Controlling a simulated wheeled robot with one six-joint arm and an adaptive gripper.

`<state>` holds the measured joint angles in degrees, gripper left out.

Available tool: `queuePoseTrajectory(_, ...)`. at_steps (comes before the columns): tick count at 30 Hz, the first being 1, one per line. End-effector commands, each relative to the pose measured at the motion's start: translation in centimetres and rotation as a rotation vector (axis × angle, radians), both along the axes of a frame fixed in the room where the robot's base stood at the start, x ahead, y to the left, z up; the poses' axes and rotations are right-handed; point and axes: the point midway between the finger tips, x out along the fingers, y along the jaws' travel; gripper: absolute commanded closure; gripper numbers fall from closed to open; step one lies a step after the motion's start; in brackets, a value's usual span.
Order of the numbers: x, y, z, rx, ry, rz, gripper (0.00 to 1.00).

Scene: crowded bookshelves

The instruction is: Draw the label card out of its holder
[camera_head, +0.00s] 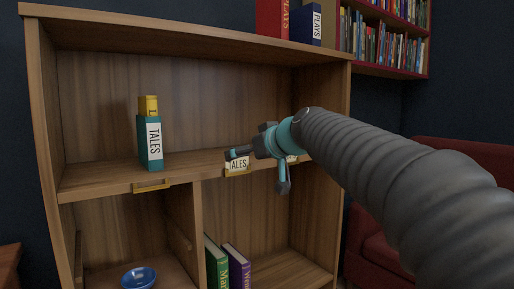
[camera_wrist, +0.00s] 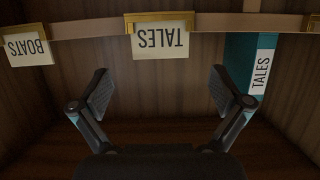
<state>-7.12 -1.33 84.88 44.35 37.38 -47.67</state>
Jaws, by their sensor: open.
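A cream TALES label card (camera_head: 237,168) sits in a brass holder on the front edge of the middle shelf. In the wrist view the TALES card (camera_wrist: 161,42) hangs upside down from its brass holder (camera_wrist: 160,17), with most of its face showing. My gripper (camera_head: 256,173) is open and empty in front of this shelf edge, and one finger shows just above the card. In the wrist view my gripper (camera_wrist: 160,85) has its fingers spread wide, apart from the card, which lies between their lines but beyond the tips.
A BOATS card (camera_wrist: 27,46) is in the neighbouring holder. An empty-looking brass holder (camera_head: 151,187) is further left. A teal TALES book (camera_head: 150,143) stands on the shelf with a yellow item (camera_head: 148,105) above it. A blue bowl (camera_head: 139,278) and green book (camera_head: 216,262) are below.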

Motion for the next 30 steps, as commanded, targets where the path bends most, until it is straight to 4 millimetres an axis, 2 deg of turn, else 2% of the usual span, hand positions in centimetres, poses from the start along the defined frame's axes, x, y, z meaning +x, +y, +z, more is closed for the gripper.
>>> queuePoseTrajectory(3, 1.6, 1.2, -0.7, -0.001, 0.003, 0.003, 0.00)
queuePoseTrajectory(10, 3.7, 2.6, -1.6, 0.000, 0.001, 0.002, 0.00)
queuePoseTrajectory(23, 4.3, 3.0, -2.0, 0.000, 0.001, 0.001, 0.00)
queuePoseTrajectory(26, 4.3, 3.0, -2.0, 0.000, 0.001, 0.001, 0.20)
queuePoseTrajectory(30, 4.3, 3.0, -1.9, 0.000, 0.001, 0.001, 0.55)
